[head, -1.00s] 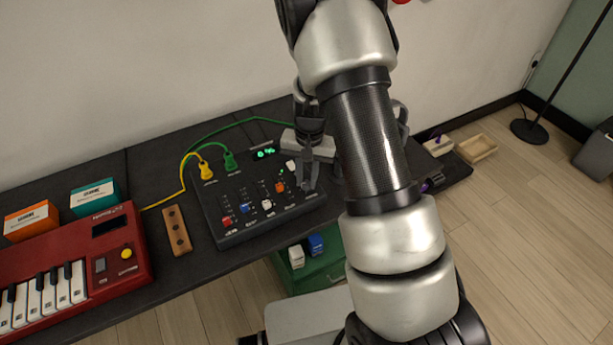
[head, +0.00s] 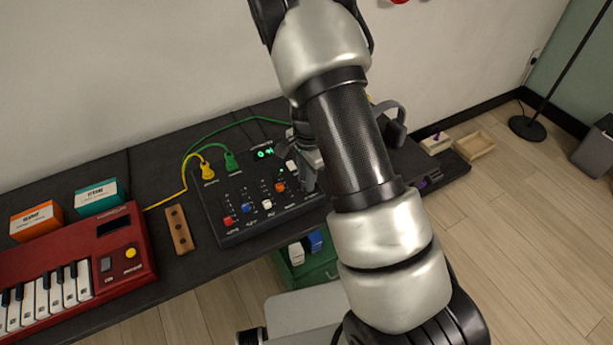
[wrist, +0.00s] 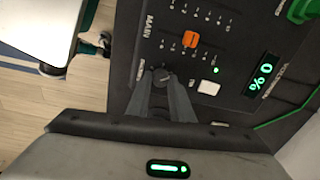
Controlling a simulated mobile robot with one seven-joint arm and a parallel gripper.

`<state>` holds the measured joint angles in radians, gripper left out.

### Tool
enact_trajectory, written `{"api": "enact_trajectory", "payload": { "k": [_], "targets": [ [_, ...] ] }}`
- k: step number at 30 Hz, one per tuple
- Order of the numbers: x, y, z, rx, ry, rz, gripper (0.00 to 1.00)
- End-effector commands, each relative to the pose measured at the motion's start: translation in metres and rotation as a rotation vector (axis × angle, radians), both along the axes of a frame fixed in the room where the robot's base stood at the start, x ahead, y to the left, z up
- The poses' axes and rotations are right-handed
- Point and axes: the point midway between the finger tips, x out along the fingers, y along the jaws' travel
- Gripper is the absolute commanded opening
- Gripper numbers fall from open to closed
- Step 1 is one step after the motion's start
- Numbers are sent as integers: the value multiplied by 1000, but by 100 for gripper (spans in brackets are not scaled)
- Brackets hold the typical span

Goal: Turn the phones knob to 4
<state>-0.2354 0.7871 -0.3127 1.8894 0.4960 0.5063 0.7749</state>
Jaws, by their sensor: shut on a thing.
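The mixer (head: 243,222) is a black box with coloured slider caps, lying on the dark bench. The phones knob (wrist: 161,76), small, round and dark, is near the mixer's edge in the wrist view, between my fingertips; its printed label is partly covered and its pointer setting is not clear. My gripper (wrist: 163,80) is shut on this knob. In the head view my gripper (head: 312,168) is at the mixer's right side, partly behind my arm, and the knob is hidden. A green display (head: 265,153) is lit; it also shows in the wrist view (wrist: 262,75).
An orange slider cap (wrist: 190,39) and a white button (wrist: 208,87) are close to my fingers. Yellow (head: 207,171) and green (head: 231,160) plugs with cables are at the mixer's back. A red keyboard (head: 125,245) is left. Wooden trays (head: 475,146) are right.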

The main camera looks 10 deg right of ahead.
Motion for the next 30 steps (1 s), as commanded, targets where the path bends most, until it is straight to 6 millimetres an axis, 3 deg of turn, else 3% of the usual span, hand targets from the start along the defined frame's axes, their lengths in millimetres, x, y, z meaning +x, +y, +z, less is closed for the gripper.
{"api": "enact_trajectory", "payload": {
  "k": [17,18,21,30],
  "targets": [
    [1,0,1,0,-2,-37,0],
    [1,0,1,0,-2,-36,22],
    [1,0,0,0,-2,-36,39],
    [0,0,1,0,-1,-36,39]
  ]
}}
